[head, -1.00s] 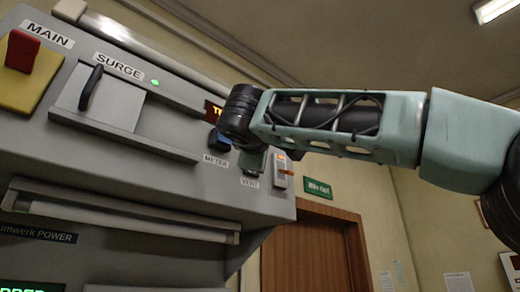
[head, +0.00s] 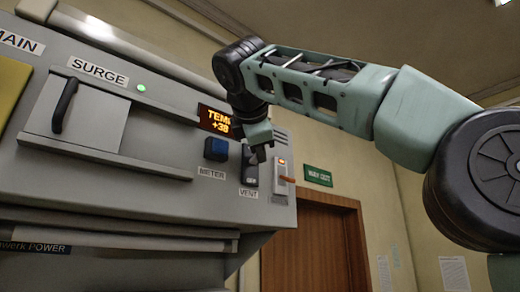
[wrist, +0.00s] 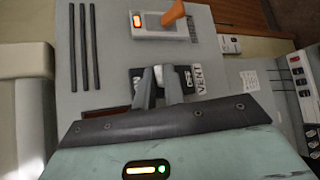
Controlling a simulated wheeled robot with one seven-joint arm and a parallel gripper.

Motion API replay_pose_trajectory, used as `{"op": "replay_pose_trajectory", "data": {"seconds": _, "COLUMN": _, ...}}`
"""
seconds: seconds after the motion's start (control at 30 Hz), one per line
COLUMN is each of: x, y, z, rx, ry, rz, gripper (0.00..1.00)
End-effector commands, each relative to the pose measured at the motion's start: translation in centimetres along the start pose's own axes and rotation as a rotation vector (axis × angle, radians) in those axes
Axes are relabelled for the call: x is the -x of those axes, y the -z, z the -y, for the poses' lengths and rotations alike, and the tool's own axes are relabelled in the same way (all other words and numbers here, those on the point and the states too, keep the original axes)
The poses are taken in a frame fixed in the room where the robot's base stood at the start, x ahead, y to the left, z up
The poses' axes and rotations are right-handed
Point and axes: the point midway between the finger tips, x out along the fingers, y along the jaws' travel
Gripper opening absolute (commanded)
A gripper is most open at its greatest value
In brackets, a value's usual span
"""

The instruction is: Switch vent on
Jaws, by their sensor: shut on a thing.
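The vent switch (head: 249,169) is a dark rocker on the right part of the console, above the VENT label (head: 248,193). Its lower part bears white letters that look like OFF. My gripper (head: 259,157) is at the switch's upper right side. In the wrist view my gripper's two grey fingertips (wrist: 156,76) are close together over the switch (wrist: 184,79) and hide part of it. They are shut on the switch. How deep the contact is cannot be seen.
A blue METER button (head: 216,149) is just left of the switch, below an orange TEMP display (head: 213,119). A unit with an orange lever (head: 287,179) is close on the right. The SURGE slider panel (head: 88,112) is farther left.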

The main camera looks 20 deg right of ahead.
Motion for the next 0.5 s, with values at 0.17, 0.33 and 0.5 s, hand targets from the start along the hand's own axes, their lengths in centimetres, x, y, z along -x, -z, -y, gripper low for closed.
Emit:
{"op": "replay_pose_trajectory", "data": {"seconds": 0.17, "x": -0.07, "y": 0.23, "z": -0.11, "rx": 0.029, "ry": 0.030, "rz": -0.001, "gripper": 0.00}}
{"op": "replay_pose_trajectory", "data": {"seconds": 0.33, "x": -0.04, "y": 0.16, "z": -0.17, "rx": 0.041, "ry": 0.043, "rz": 0.000, "gripper": 0.00}}
{"op": "replay_pose_trajectory", "data": {"seconds": 0.5, "x": -0.04, "y": 0.15, "z": -0.19, "rx": 0.046, "ry": 0.045, "rz": 0.000, "gripper": 0.00}}
